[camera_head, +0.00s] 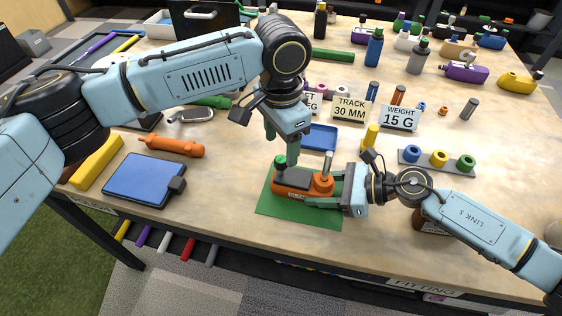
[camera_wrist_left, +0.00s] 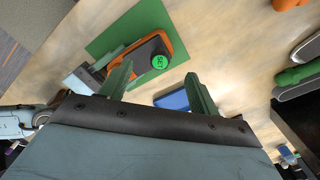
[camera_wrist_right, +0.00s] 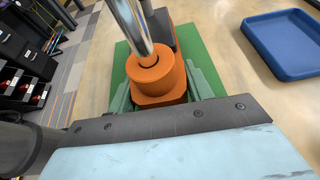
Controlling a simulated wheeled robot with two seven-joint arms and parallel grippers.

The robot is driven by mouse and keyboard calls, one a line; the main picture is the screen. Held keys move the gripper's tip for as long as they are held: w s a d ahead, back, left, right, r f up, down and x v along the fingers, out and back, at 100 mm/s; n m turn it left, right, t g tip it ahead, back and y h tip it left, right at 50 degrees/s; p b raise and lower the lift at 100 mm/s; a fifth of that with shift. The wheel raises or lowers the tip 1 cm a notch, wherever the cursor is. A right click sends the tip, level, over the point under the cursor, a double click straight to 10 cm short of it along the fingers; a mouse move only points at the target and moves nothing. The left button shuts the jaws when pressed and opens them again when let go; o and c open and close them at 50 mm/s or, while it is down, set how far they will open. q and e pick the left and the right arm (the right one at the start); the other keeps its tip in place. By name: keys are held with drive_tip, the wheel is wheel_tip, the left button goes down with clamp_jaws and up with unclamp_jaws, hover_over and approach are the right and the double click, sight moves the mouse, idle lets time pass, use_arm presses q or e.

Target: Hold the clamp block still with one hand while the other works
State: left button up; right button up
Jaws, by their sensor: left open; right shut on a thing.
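The orange and dark grey clamp block (camera_head: 294,184) sits on a green mat (camera_head: 270,208). A green knob marked SET (camera_wrist_left: 160,62) is on its left end, and a metal post (camera_wrist_right: 129,25) stands in an orange collar at its right end. My right gripper (camera_head: 325,188) is shut on the block's right end, with a finger on each side of the orange collar (camera_wrist_right: 157,78). My left gripper (camera_head: 281,145) is open and empty above the block, near the green knob. In the left wrist view its fingers are spread, with the block beyond them.
A blue tray (camera_head: 319,137) lies just behind the block. Label cards (camera_head: 350,108) stand behind it. A grey rack with coloured rings (camera_head: 437,160) is at the right. A blue pad (camera_head: 143,180) and an orange tool (camera_head: 172,146) lie at the left.

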sight(281, 159)
use_arm(q)
drive_tip(key=shift+f, duration=3.25)
drive_tip(key=shift+c, duration=0.3)
drive_tip(key=c, duration=1)
